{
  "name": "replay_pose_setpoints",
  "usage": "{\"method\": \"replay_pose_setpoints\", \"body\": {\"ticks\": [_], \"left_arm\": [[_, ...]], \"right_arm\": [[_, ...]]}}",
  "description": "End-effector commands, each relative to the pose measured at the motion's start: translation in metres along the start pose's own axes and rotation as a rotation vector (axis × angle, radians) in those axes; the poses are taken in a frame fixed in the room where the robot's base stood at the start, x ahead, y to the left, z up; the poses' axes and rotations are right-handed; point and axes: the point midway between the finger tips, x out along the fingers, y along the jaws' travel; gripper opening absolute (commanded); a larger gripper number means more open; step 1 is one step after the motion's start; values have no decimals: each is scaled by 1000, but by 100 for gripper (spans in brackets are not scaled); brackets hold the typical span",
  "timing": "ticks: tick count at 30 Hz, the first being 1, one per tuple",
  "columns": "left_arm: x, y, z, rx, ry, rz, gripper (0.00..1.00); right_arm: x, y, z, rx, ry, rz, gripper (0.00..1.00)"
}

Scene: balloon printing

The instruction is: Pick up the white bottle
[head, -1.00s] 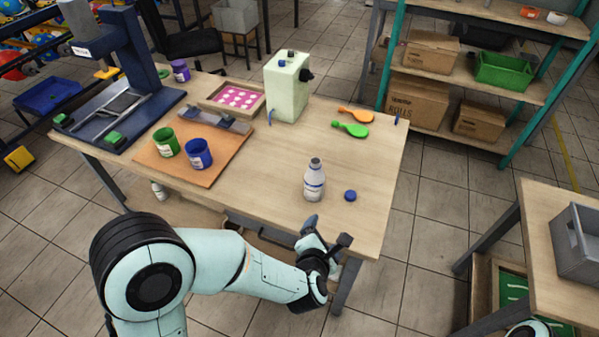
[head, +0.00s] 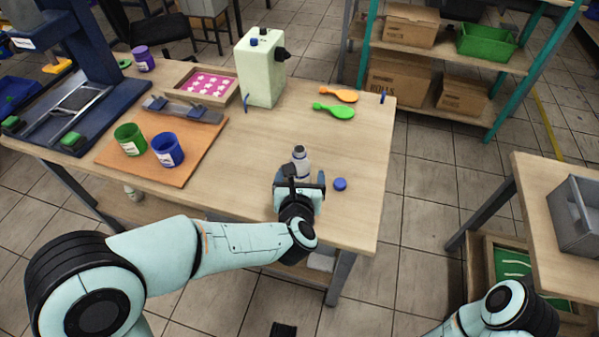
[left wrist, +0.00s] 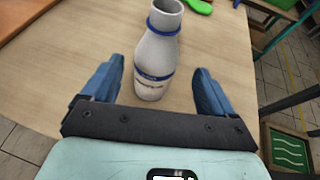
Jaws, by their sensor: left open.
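The white bottle (head: 301,158) stands upright and uncapped near the table's front right. It has blue bands, and its lower part is hidden behind my left gripper in the head view. My left gripper (head: 299,187) is open just in front of it. In the left wrist view the bottle (left wrist: 157,52) stands between and a little beyond the spread blue fingers of the left gripper (left wrist: 156,74), with a gap on both sides. My right arm enters at the lower right of the head view; its gripper is not visible.
A blue cap (head: 340,184) lies right of the bottle. Green (head: 130,139) and blue (head: 167,149) cups stand on a brown board to the left. A pale green machine (head: 262,68) and orange and green paddle-shaped pieces (head: 334,111) are farther back. The table between them is clear.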

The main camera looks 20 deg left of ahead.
Motion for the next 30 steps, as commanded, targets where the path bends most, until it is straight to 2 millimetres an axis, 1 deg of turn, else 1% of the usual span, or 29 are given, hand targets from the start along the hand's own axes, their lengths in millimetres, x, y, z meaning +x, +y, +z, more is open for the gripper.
{"method": "replay_pose_setpoints", "body": {"ticks": [6,9,13,19,20,21,23,24,25,30], "left_arm": [[31,5,-6,2,1,3,87],[44,5,-5,1,0,3,87],[50,5,-4,0,-1,1,87],[50,5,-4,0,0,0,87],[50,5,-4,0,0,0,77],[50,5,-4,0,0,0,64],[50,5,-4,0,0,0,45],[50,5,-4,0,0,1,32],[50,5,-4,0,0,0,24],[50,5,-3,0,-1,0,24]], "right_arm": [[5,2,-8,2,22,1,87],[6,2,-11,3,29,1,87],[7,3,-12,3,33,1,87],[6,3,-12,3,33,1,87],[6,3,-12,3,32,1,87],[6,3,-12,3,32,1,87],[6,3,-12,3,32,1,87],[6,3,-12,3,32,1,87],[6,3,-12,3,32,1,87],[6,3,-11,3,31,1,87]]}}
